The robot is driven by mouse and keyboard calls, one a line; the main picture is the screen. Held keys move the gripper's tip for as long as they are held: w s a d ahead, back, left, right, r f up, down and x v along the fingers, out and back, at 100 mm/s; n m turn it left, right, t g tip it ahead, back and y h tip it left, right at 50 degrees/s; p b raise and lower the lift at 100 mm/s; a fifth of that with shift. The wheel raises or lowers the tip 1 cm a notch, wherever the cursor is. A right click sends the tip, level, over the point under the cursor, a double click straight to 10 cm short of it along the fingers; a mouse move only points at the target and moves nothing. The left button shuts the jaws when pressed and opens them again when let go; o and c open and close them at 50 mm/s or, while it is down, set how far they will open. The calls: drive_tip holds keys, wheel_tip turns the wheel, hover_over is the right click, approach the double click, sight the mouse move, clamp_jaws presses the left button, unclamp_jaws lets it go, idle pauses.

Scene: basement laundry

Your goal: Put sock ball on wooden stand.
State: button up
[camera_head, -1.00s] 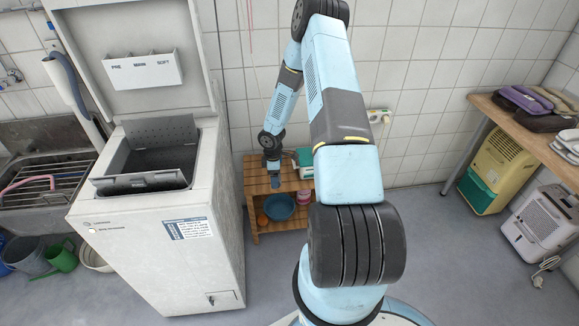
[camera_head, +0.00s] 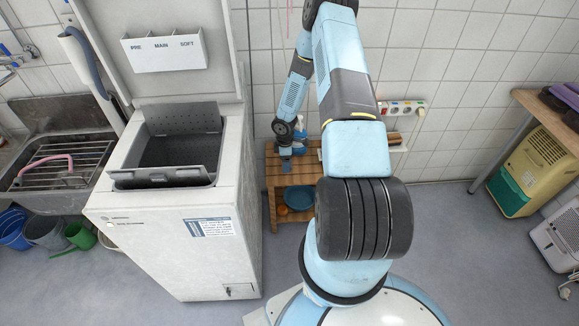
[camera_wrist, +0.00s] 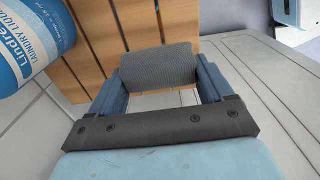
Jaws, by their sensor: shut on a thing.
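The sock ball (camera_wrist: 158,66) is a grey ribbed roll held between the two fingers of my gripper (camera_wrist: 165,84) in the wrist view. The wooden stand (camera_wrist: 88,52) shows as slats beyond and below the sock ball; I cannot tell whether the ball touches them. In the head view, my gripper (camera_head: 285,153) is at the top of the wooden stand (camera_head: 273,172), against the tiled wall. The sock ball cannot be made out there, and my arm hides the stand's right part.
A blue-and-white laundry liquid bottle (camera_wrist: 32,42) stands close at left in the wrist view. A blue basin (camera_head: 299,197) and an orange item (camera_head: 282,210) sit on the stand's lower shelf. The open washing machine (camera_head: 178,240) is close left of the stand.

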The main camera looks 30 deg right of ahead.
drive_tip(key=shift+d+f, duration=0.15)
drive_tip(key=shift+f, duration=2.35)
drive_tip(key=o, duration=0.9)
drive_tip(key=shift+o, duration=0.2)
wheel_tip(320, 180, up, 12)
drive_tip(key=shift+r, duration=0.1)
